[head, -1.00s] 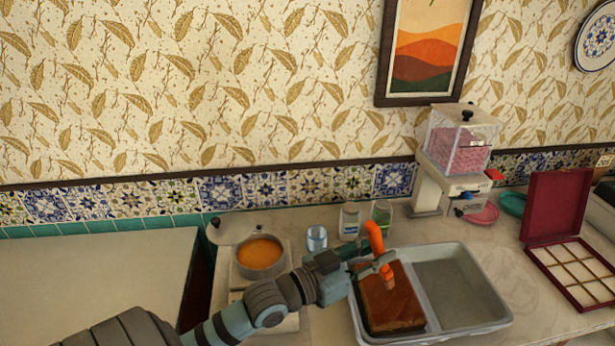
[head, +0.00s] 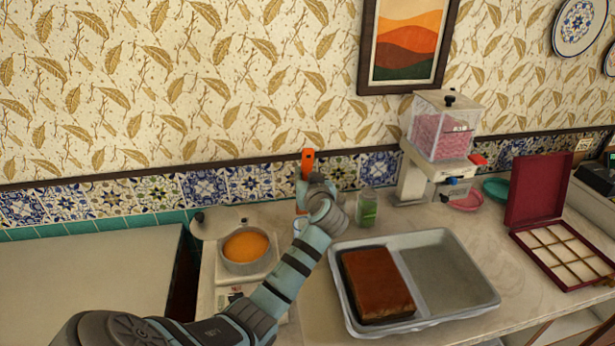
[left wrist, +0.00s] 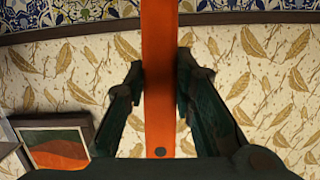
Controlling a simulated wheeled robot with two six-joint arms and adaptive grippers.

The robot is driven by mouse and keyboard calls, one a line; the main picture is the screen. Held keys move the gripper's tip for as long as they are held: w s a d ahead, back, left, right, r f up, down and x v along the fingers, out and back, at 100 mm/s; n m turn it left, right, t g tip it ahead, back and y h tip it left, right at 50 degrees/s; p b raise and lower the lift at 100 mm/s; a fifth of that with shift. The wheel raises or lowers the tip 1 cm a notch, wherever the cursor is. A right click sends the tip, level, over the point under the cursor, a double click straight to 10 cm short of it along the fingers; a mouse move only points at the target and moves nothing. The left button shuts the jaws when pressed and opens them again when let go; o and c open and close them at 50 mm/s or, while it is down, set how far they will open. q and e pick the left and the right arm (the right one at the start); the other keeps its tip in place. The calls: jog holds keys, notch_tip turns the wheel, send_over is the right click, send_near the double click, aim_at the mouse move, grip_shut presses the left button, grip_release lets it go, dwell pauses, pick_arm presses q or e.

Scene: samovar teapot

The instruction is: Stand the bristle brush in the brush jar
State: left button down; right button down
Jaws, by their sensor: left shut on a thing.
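The bristle brush (head: 307,161) has a flat orange handle. My left gripper (head: 312,190) is shut on it and holds it roughly upright in the air, handle end up. In the left wrist view the orange handle (left wrist: 159,115) runs between the two dark fingers (left wrist: 160,75), with a small hole near its end. The brush's lower end is hidden in both views. A small clear glass (head: 299,226), apparently the brush jar, stands on the counter below the gripper, partly hidden by my left arm. I cannot tell whether the brush touches it. My right gripper is out of view.
A green-labelled jar (head: 368,208) stands right of the gripper. A grey tray (head: 455,279) with a brown cake (head: 377,284) lies in front. A pan of orange liquid (head: 247,249) is at the left. A pink-filled dispenser (head: 440,128) stands at back right.

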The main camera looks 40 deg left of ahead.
pick_arm(q)
notch_tip(320, 180, down, 9)
jog(key=b, duration=0.7)
jog(key=c, duration=1.3)
grip_release()
jog(key=v, duration=1.2)
jog(key=shift+s, duration=0.15)
